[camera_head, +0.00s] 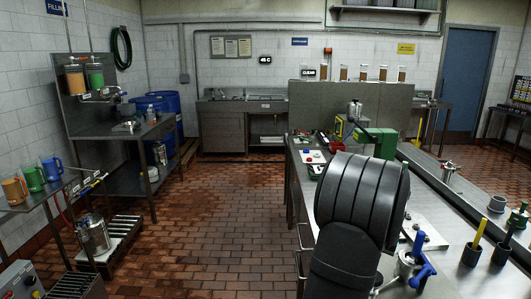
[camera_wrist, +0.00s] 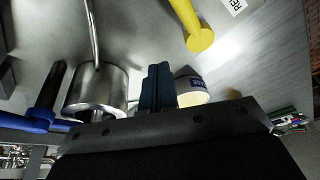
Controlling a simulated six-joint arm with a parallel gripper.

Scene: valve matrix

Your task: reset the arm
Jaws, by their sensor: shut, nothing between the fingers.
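My gripper (camera_wrist: 158,85) shows in the wrist view with its two dark fingers together and nothing between them. The fingers stand over a grey metal surface. A steel cylinder (camera_wrist: 97,90) lies left of the fingers, apart from them in the picture. A round pale piece with a blue label (camera_wrist: 190,88) is just right of and partly behind the fingers; I cannot tell whether they touch. A yellow handle (camera_wrist: 197,32) is above right. In the head view my dark arm fills the middle foreground, and my gripper cannot be made out there.
In the head view, a steel valve with blue handles (camera_head: 408,264) stands close right of my arm. A green machine (camera_head: 375,140) stands behind on the bench. Cups and a yellow-handled piece (camera_head: 478,233) stand at right. Tiled floor (camera_head: 215,220) is open at left.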

